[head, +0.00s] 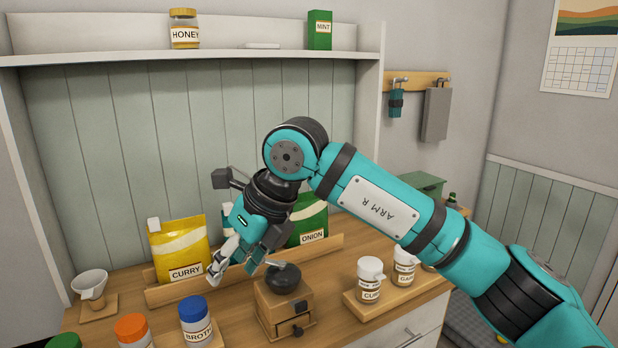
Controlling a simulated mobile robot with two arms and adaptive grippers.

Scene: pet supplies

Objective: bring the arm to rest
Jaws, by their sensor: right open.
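My right arm (385,207), labelled "ARM R", reaches in from the lower right and bends down at a dark joint. My right gripper (232,271) hangs over the wooden counter, open, with nothing visible between its fingers. It is in front of the yellow curry bag (178,246) and the green onion bag (309,222), partly covering what stands between them. A wooden grinder (284,310) with a dark top stands just to its lower right. I cannot tell whether the gripper touches anything. My left gripper is not in view.
Bottles with blue (195,320) and orange (133,330) caps stand in front. White-lidded jars (370,278) sit on a rack at right. A white scoop or cup (90,285) is at left. A honey jar (184,28) and mint box (319,30) stand on the shelf.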

